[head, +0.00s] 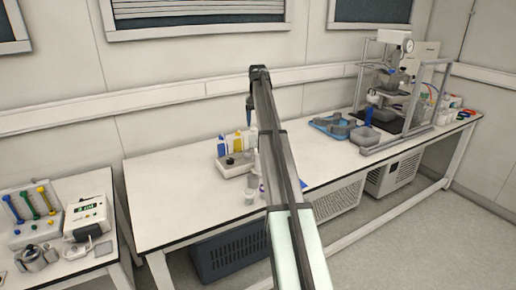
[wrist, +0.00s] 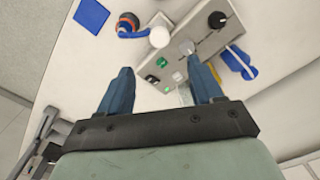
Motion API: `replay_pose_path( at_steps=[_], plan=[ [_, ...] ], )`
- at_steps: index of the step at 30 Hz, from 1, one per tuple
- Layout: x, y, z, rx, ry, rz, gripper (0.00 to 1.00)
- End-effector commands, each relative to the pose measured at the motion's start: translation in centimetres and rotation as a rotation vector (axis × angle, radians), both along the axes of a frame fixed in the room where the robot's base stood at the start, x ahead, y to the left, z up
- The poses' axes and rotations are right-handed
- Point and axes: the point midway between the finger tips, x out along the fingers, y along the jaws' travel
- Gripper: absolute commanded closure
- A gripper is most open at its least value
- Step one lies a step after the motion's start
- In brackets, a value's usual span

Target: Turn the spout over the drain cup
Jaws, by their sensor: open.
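My gripper (head: 249,116) hangs above the middle of the long bench in the head view, pointing down. In the wrist view, my gripper (wrist: 159,64) has its two blue fingers wide apart with nothing held between them. The reactor stand (head: 393,78) is at the bench's right end, well away from my gripper. A grey open container (head: 364,137) stands at its front, with a blue part above it. I cannot tell which parts are the spout and the drain cup.
A small unit with blue and yellow bottles (head: 236,146) stands near my arm, which partly hides things beside it. A blue tray (head: 333,125) lies left of the reactor. The left part of the long bench (head: 165,190) is clear. A side table holds several instruments.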

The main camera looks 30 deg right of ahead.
Motion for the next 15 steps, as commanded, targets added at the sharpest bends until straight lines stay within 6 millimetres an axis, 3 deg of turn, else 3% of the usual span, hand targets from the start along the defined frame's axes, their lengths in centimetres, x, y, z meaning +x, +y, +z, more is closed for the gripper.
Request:
replay_pose_path(
  at_steps=[15],
  plan=[
    [-0.1, -0.1, -8.8, -0.001, -0.001, -0.001, 0.34]
  ],
)
